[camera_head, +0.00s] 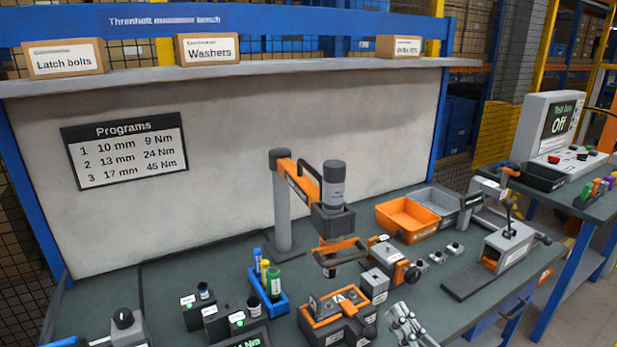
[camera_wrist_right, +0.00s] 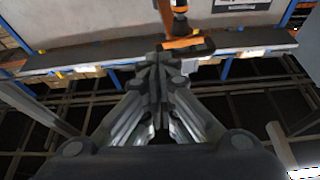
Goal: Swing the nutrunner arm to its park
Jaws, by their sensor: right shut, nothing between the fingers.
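The nutrunner arm (camera_head: 300,181) is an orange link on a grey post (camera_head: 283,215) at the middle of the bench. The nutrunner (camera_head: 334,186) hangs upright from its end, grey and dark, with an orange handle (camera_head: 341,255) low over the bench. The nutrunner also shows at the top of the right wrist view (camera_wrist_right: 179,20). My right gripper (camera_head: 402,318) is at the bottom of the head view, right of and nearer than the handle, apart from it. Its fingers are together and empty, also in the wrist view (camera_wrist_right: 160,65).
A fixture marked A (camera_head: 335,312) stands below the nutrunner, with a blue socket rack (camera_head: 268,297) to its left. An orange bin (camera_head: 407,219), small blocks and a grey lever fixture (camera_head: 505,247) stand to the right. A tester reading Off (camera_head: 553,125) stands on a side table.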

